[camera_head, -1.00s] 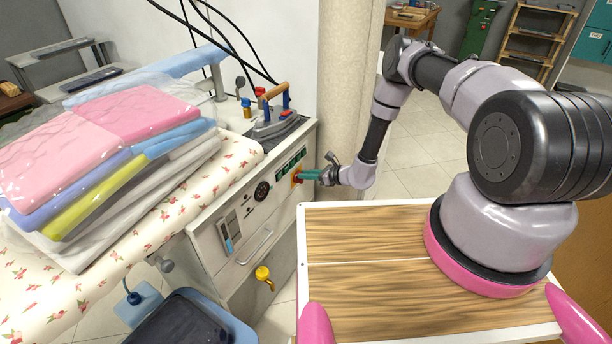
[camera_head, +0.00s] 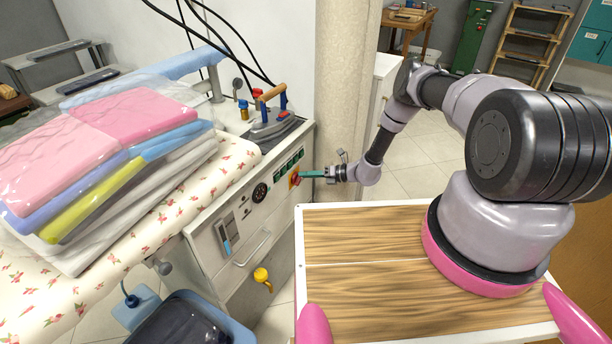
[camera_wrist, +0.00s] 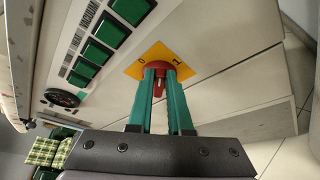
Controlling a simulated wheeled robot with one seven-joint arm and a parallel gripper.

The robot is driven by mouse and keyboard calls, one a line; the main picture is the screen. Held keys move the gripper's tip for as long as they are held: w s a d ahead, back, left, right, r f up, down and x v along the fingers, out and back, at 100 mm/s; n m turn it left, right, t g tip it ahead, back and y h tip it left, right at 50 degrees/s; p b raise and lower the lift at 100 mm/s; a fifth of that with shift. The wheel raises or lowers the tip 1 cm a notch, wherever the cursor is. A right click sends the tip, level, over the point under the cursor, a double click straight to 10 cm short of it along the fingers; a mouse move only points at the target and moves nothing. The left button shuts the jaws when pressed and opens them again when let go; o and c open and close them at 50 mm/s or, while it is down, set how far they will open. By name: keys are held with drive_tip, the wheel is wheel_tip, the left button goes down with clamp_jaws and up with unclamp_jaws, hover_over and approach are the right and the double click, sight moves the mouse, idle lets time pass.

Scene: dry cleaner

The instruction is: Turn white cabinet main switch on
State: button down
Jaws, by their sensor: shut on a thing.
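The white cabinet (camera_head: 275,216) stands left of centre in the head view, under the ironing board. At the right end of its sloped control panel is the red rotary switch knob (camera_head: 295,181) on a yellow plate, next to green buttons. In the wrist view the red knob (camera_wrist: 158,66) sits on the yellow plate (camera_wrist: 134,70) marked 0 and 1. My gripper (camera_head: 302,175) has green fingers, shut on the red knob with one finger on either side of it (camera_wrist: 160,74). The fingers partly hide the knob, so I cannot tell which mark it points to.
An iron (camera_head: 272,125) rests on the cabinet top. Folded, wrapped laundry (camera_head: 120,150) lies on the floral ironing board (camera_head: 110,238) to the left. A yellow tap (camera_head: 262,275) sticks out low on the cabinet front. A pillar (camera_head: 342,80) stands behind the gripper.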

drive_tip(key=shift+w+d+f+m+g+y, duration=0.15)
drive_tip(key=shift+f+m+y, duration=0.25)
drive_tip(key=shift+m, duration=0.65)
drive_tip(key=shift+w+f+m+g+y, duration=0.15)
drive_tip(key=shift+m+y, duration=0.4)
drive_tip(key=shift+m, duration=0.55)
drive_tip(key=shift+d+f+m+g+y, duration=0.1)
drive_tip(key=shift+f+m+y, duration=0.3)
drive_tip(key=shift+m, duration=0.65)
drive_tip(key=c, duration=0.8)
unclamp_jaws()
drive_tip(key=shift+c, duration=0.2)
drive_tip(key=s+d, duration=0.2)
drive_tip(key=d, duration=0.8)
drive_tip(key=shift+d, duration=0.25)
